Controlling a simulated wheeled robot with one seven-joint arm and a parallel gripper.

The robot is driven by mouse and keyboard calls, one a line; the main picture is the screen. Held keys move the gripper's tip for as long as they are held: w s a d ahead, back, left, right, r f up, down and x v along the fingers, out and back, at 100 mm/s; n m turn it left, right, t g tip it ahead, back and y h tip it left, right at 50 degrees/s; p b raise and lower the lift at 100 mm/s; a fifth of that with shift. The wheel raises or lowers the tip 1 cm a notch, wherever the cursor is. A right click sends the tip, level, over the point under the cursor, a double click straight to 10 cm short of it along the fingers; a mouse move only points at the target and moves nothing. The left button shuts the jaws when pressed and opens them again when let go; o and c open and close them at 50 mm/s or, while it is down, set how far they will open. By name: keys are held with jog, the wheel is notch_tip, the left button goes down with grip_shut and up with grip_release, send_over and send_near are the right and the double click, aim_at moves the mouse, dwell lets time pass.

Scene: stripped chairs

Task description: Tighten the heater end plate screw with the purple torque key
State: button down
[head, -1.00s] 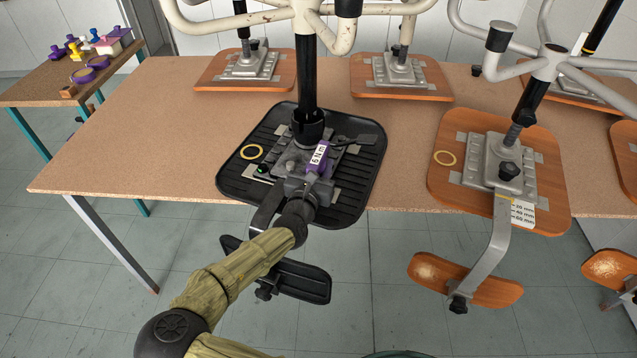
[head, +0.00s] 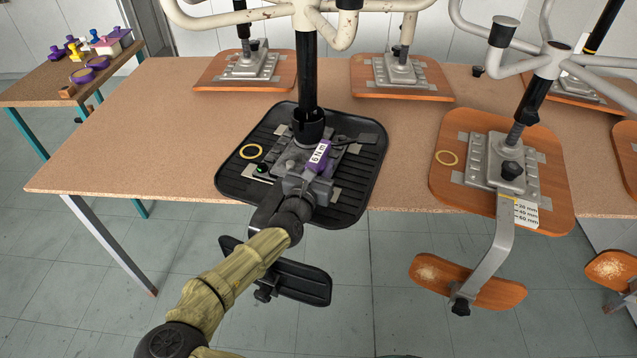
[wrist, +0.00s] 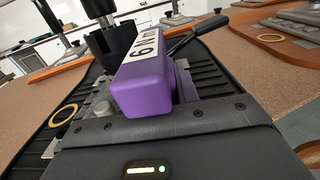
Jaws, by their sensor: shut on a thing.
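The purple torque key (head: 324,160), with a white label reading 6 N m, is over the grey metal mount on the black ribbed chair seat (head: 350,192). It fills the middle of the wrist view (wrist: 148,84). My gripper (head: 308,186) is shut on the key, reaching it from the front of the seat; its dark body also shows at the bottom of the wrist view. The key's tip and whatever is beneath it are hidden. I cannot make out the heater end plate screw.
A black post rises just behind the key. A black lever (head: 354,140) sticks out at right, and a yellow ring (head: 251,151) lies at left on the seat. Wooden chair seats (head: 546,190) stand at right and behind. The table's left part (head: 140,140) is clear.

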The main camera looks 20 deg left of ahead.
aim_at(321, 150)
jog(key=shift+w+d+f+m+h+b, duration=0.15)
jog(key=shift+m+h+b, duration=0.25)
jog(key=shift+b, duration=0.65)
jog(key=shift+s+d+r+m+h+b, duration=0.1)
jog(key=shift+m+h+b, duration=0.1)
jog(key=shift+h+b, duration=0.65)
jog(key=shift+a+m+g+h+b, duration=0.1)
jog(key=shift+m+g+h+b, duration=0.3)
jog(key=shift+b, duration=1.4)
jog(key=shift+a+y+p, duration=0.1)
jog(key=shift+y+p, duration=0.25)
jog(key=shift+p, duration=0.9)
jog(key=shift+r+p, duration=0.35)
jog(key=shift+r+p, duration=0.3)
jog(key=shift+r+p, duration=0.95)
jog(key=shift+p, duration=0.05)
jog(key=shift+r+p, duration=1.8)
jog(key=shift+r, duration=0.15)
